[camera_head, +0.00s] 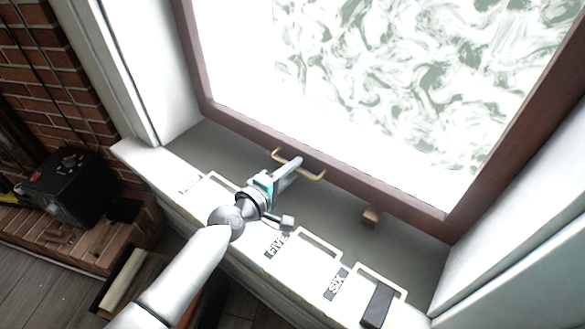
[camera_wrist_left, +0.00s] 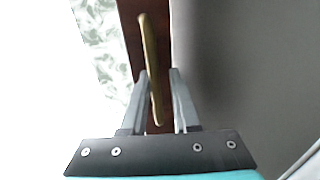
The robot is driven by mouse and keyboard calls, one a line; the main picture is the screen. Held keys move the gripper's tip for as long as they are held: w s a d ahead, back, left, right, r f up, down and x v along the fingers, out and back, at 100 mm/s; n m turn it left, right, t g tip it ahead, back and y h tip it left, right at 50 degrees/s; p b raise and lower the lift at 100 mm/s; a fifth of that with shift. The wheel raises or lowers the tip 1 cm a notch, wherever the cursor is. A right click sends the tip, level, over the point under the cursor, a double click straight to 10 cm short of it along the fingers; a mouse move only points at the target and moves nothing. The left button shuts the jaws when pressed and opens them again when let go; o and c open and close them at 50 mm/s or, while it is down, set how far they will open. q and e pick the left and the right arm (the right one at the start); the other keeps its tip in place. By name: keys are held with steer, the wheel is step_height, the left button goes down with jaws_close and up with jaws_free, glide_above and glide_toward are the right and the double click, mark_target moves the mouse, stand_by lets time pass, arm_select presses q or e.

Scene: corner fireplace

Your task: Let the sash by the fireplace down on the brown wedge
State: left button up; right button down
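The sash (camera_head: 330,178) is a brown frame around a bright, patterned pane. A brass handle (camera_head: 318,176) sticks out from its bottom rail. The brown wedge (camera_head: 372,216) is a small block at the bottom rail, right of the handle; whether the rail touches it I cannot tell. My left gripper (camera_head: 293,163) is at the handle's left part. In the left wrist view its fingers (camera_wrist_left: 160,98) stand either side of the handle (camera_wrist_left: 152,65), with a gap on the right, so it looks open around the bar. My right gripper is not in view.
The white sill front (camera_head: 235,250) carries pale outlines and labels, including "FIVE" and "SIX". A dark block (camera_head: 378,304) lies by the "SIX" label. White side walls flank the window. A black box (camera_head: 68,186) stands on the brick hearth at left.

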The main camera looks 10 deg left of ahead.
arm_select(q)
steer(key=shift+r, duration=0.15)
